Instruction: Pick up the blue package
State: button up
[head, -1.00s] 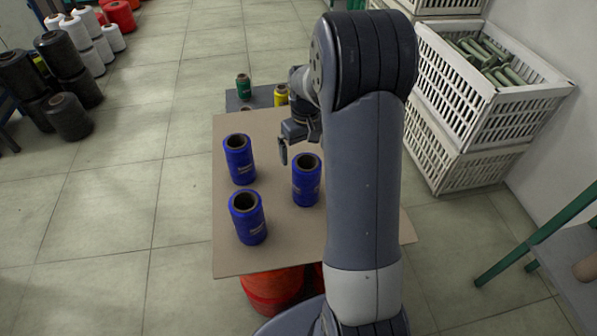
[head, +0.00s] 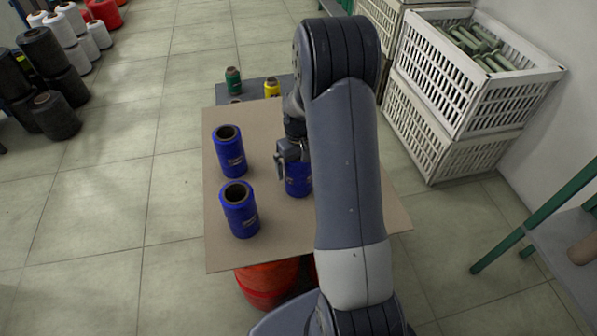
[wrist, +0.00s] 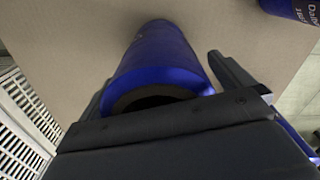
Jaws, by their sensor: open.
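Three blue packages, each a wound spool with a hollow core, stand on a tan board (head: 300,228). One blue package (head: 298,182) is at the right, partly hidden by my gripper and arm. The second (head: 230,152) is at the back left and the third (head: 240,212) at the front left. My gripper (head: 284,164) is at the top of the right package, its visible finger on that package's left side. In the wrist view the right package (wrist: 160,58) lies ahead of the open gripper (wrist: 165,90), with one finger to its right. Contact cannot be told.
A green spool (head: 233,80) and a yellow spool (head: 272,88) stand on a grey surface behind the board. White crates (head: 440,90) stand at the right, a green-legged table (head: 520,240) at front right. Black spools (head: 52,115) stand at far left. Floor left of the board is clear.

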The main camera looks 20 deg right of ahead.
jog(key=shift+c, duration=0.6)
jog(key=shift+r, duration=0.1)
jog(key=c, duration=1)
